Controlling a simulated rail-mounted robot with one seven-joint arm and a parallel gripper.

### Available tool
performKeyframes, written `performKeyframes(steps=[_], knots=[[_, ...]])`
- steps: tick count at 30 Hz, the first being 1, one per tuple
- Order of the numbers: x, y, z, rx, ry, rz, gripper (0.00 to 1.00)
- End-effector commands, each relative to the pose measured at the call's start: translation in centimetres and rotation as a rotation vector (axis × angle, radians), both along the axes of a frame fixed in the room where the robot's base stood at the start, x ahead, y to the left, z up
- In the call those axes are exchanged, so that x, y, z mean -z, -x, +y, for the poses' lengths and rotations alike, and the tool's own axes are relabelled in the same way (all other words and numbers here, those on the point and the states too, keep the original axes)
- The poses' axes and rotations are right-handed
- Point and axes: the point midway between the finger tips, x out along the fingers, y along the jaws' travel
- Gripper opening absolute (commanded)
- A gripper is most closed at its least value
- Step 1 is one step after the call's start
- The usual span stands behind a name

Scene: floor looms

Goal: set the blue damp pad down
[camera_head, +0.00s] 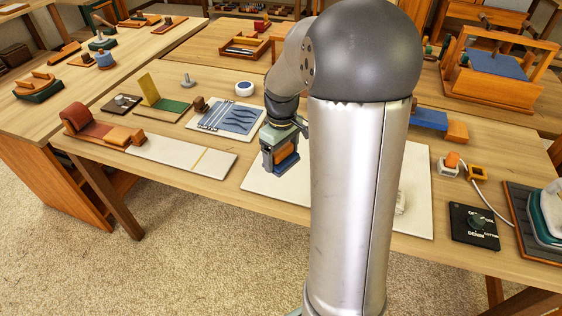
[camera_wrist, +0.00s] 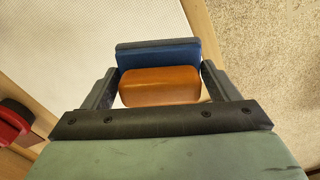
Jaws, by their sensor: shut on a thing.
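My gripper (camera_head: 281,160) is shut on the blue damp pad (camera_head: 287,164), which has an orange wooden handle. In the wrist view the blue pad (camera_wrist: 160,53) shows beyond the rounded handle (camera_wrist: 160,86), and the dark fingers of my gripper (camera_wrist: 162,84) close on the handle's two ends. The pad hangs at the left part of a large white board (camera_head: 262,185) on the table. I cannot tell whether its underside touches the board. My arm hides the middle of the board.
A long white strip (camera_head: 180,155) and a red-brown roller piece (camera_head: 95,125) lie further left. The table's front edge is near, with carpet beyond.

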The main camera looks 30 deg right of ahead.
Motion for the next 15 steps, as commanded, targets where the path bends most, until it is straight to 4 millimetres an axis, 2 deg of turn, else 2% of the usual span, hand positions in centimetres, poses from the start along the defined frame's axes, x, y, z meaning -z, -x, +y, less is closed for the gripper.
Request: performKeyframes(steps=[1, 4, 13, 15], knots=[[1.3, -0.7, -0.2, 0.0, -0.003, 0.006, 0.63], [2.8, -2.0, -0.5, 0.0, -0.003, 0.004, 0.63], [4.8, -3.7, -1.1, -0.001, -0.001, 0.001, 0.63], [5.8, -3.7, -1.1, -0.001, -0.001, 0.005, 0.63]])
